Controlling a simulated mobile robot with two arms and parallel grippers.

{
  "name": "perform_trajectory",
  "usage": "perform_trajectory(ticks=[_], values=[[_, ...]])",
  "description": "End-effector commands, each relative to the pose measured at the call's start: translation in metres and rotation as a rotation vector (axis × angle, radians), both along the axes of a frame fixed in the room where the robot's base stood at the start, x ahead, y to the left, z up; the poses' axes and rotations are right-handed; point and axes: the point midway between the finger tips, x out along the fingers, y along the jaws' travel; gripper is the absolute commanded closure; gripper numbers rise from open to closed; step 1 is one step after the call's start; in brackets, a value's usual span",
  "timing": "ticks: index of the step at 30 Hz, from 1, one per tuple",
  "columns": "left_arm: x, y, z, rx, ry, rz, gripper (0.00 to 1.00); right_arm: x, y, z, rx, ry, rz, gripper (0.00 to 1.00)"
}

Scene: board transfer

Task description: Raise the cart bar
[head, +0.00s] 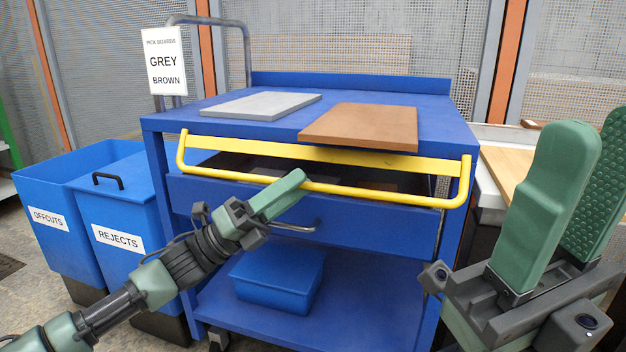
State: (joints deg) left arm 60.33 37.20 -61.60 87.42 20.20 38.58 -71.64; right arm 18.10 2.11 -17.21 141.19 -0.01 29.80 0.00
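The yellow cart bar (395,197) runs across the front of the blue cart (190,122), below its top edge. Its bent ends join a flat yellow strip (350,155) above it. My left gripper (282,193) is at the middle of the bar, and its green fingers overlap it in the head view. The fingers are seen nearly edge-on, so I cannot tell whether they are closed around the bar or only in front of it. My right gripper (578,195) is raised at the right, away from the bar, with a gap between its fingers and nothing visible there.
A grey board (260,105) and a brown board (362,126) lie on the cart top; the brown one reaches the front edge. A partly open drawer (370,215) sits behind the bar. Blue bins (60,180) stand left, and a bench (500,165) stands right.

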Motion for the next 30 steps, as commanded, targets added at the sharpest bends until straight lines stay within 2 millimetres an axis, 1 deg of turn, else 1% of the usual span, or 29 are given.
perform_trajectory(ticks=[1, 3, 7, 11, 18, 20, 21, 22, 30], values=[[0.002, -0.008, 0.002, 0.0, -0.002, -0.002, 0.66, -0.003, 0.0, -0.002, 0.0, -0.014, -0.001, 0.64], [0.004, -0.016, 0.008, 0.001, -0.003, -0.001, 0.66, -0.006, 0.0, 0.0, -0.001, -0.025, -0.001, 0.64], [0.007, -0.028, 0.016, 0.0, -0.001, 0.001, 0.66, -0.01, 0.001, 0.003, -0.003, -0.042, -0.002, 0.64], [0.009, -0.033, 0.02, 0.001, 0.002, 0.001, 0.66, -0.011, 0.001, 0.005, -0.003, -0.047, -0.003, 0.64], [0.009, -0.033, 0.021, 0.0, 0.002, 0.001, 0.66, -0.011, 0.001, 0.006, -0.004, -0.048, -0.003, 0.64], [0.009, -0.033, 0.021, 0.0, 0.002, 0.001, 0.82, -0.011, 0.001, 0.006, -0.004, -0.048, -0.003, 0.64], [0.01, -0.033, 0.021, 0.0, 0.002, 0.001, 0.94, -0.011, 0.001, 0.006, -0.004, -0.048, -0.003, 0.64], [0.01, -0.033, 0.02, 0.001, 0.003, 0.002, 1.0, -0.011, 0.001, 0.006, -0.004, -0.048, -0.003, 0.64], [0.012, -0.032, 0.018, 0.004, 0.01, 0.007, 1.0, -0.012, 0.001, 0.005, -0.004, -0.048, -0.003, 0.64]])
